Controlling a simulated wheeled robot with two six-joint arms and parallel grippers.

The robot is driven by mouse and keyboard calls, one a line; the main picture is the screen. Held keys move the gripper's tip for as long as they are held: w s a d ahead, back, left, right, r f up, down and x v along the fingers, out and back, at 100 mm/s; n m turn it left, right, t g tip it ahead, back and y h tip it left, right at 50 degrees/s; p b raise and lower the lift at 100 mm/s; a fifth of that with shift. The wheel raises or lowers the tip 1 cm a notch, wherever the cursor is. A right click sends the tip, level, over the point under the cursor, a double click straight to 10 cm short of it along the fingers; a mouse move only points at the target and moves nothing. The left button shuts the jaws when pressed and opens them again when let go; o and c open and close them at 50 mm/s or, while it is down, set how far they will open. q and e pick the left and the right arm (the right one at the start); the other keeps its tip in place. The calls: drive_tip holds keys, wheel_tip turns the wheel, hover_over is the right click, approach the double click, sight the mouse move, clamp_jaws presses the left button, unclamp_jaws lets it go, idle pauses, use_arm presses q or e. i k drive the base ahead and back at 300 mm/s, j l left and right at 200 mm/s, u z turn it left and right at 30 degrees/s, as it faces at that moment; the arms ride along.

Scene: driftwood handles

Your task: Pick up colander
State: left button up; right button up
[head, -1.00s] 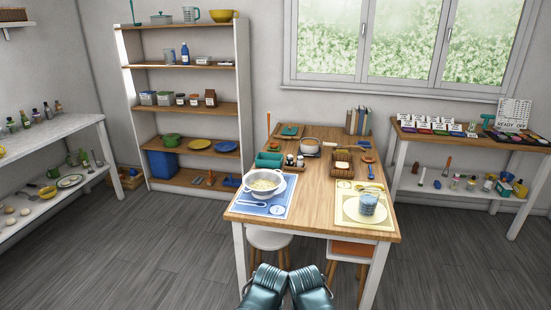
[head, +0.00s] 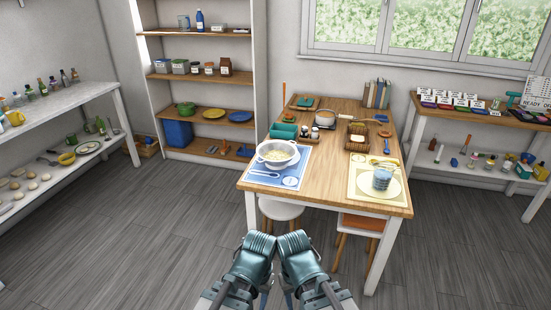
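The colander appears to be the white bowl with side handles (head: 277,151) at the table's front left in the head view. It holds something pale yellow and stands on or over a white plate on a blue placemat (head: 292,181). My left gripper (head: 254,258) and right gripper (head: 298,257) are side by side at the bottom centre, in front of the table and well short of the colander. Their teal and grey parts show, but I cannot make out the gap between the fingers. Neither touches the colander.
The wooden table (head: 325,193) also carries a yellow placemat (head: 361,193) with a blue cup (head: 381,179), a pot (head: 325,118) and a wicker basket (head: 357,133).

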sight(277, 154)
drive_tip(key=i+u, duration=0.1)
drive_tip(key=u, duration=0.35)
drive_tip(key=i+l+u, duration=0.7)
drive_tip(key=i+l, duration=0.7)
